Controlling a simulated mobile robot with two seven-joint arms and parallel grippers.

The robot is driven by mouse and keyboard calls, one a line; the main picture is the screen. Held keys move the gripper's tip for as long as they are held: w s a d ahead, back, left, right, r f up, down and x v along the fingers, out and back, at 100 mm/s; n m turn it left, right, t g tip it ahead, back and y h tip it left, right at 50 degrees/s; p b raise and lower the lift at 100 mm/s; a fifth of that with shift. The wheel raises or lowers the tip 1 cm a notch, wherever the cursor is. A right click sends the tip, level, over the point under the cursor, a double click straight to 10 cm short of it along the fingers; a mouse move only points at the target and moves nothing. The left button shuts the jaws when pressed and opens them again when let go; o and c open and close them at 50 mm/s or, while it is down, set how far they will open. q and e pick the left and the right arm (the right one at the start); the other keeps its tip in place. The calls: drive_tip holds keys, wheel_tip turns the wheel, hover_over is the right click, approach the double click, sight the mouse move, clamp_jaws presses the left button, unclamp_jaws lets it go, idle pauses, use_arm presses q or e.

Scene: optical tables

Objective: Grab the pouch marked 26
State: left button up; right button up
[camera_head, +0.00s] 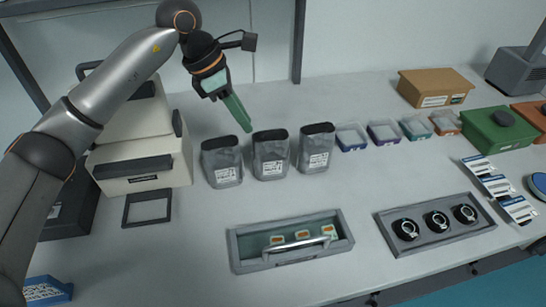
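Three grey pouches with black tops and white labels stand upright in a row on the table: the left pouch (222,160), the middle pouch (270,155) and the right pouch (316,148). The print on their labels is too small to read, so I cannot tell which one is marked 26. My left gripper (246,128) comes in from above, its green fingers pointing down to the right. In the picture its tips lie just above the gap between the left and middle pouches. The fingers overlap in this view, so their opening is unclear. My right gripper is not in view.
A beige machine (140,150) stands left of the pouches. Small open boxes (384,134) line up to the right, with a cardboard box (435,87) behind. A grey handled tray (240,255) and a tray of black round parts (425,245) lie in front. The table between pouches and trays is clear.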

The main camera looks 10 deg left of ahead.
use_arm(q)
hover_over(272, 155)
drive_tip(key=s+a, duration=0.2)
drive_tip(key=a, duration=0.1)
drive_tip(key=f, duration=0.6)
drive_tip(key=shift+w+p, duration=0.25)
drive_tip(key=shift+p, duration=0.15)
drive_tip(key=x, duration=0.2)
drive_tip(key=p+x, duration=0.1)
drive_tip(key=x, duration=0.2)
drive_tip(key=shift+w+d+r, duration=0.15)
drive_tip(key=shift+d+r, duration=0.05)
drive_tip(key=shift+d, duration=0.15)
drive_tip(key=shift+f, duration=0.3)
clamp_jaws()
drive_tip(key=shift+w+r, duration=0.1)
